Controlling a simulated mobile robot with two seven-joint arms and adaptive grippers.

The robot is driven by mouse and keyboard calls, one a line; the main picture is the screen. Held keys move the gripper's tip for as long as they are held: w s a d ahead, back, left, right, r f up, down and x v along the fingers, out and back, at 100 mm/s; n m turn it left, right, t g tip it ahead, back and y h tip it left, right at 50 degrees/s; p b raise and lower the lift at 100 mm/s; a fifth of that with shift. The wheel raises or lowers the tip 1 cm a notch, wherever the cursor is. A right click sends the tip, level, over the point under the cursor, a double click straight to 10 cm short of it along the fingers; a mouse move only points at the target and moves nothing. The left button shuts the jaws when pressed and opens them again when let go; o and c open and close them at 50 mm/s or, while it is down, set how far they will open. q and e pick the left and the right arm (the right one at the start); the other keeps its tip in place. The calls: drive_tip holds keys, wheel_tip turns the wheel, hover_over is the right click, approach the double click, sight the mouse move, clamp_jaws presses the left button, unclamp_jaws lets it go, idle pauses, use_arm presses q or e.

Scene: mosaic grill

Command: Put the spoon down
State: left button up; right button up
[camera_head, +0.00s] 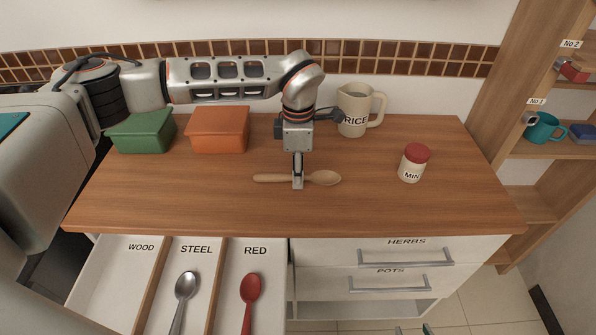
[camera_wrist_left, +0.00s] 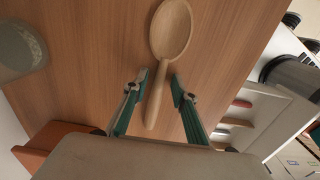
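A wooden spoon (camera_head: 324,178) lies along the wooden countertop (camera_head: 380,210), its bowl to the right in the head view. My left gripper (camera_head: 298,184) is directly over its handle, pointing down. In the left wrist view, the open fingers (camera_wrist_left: 159,80) stand either side of the spoon's handle (camera_wrist_left: 154,108), with a gap on each side. The spoon's bowl (camera_wrist_left: 171,30) is beyond the fingertips. Only the tips of my right gripper (camera_head: 412,330) show at the bottom edge of the head view, apart from each other and away from the counter.
An open drawer below has compartments labelled WOOD (camera_head: 118,280), STEEL with a metal spoon (camera_head: 186,287), and RED with a red spoon (camera_head: 250,289). Green (camera_head: 142,134) and orange boxes (camera_head: 218,132), a RICE jug (camera_head: 353,112) and a MINT jar (camera_head: 412,165) stand on the counter.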

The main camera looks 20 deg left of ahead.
use_arm(q)
wheel_tip(320, 180, up, 12)
drive_tip(key=shift+r, duration=0.15)
idle(0.5)
idle(0.3)
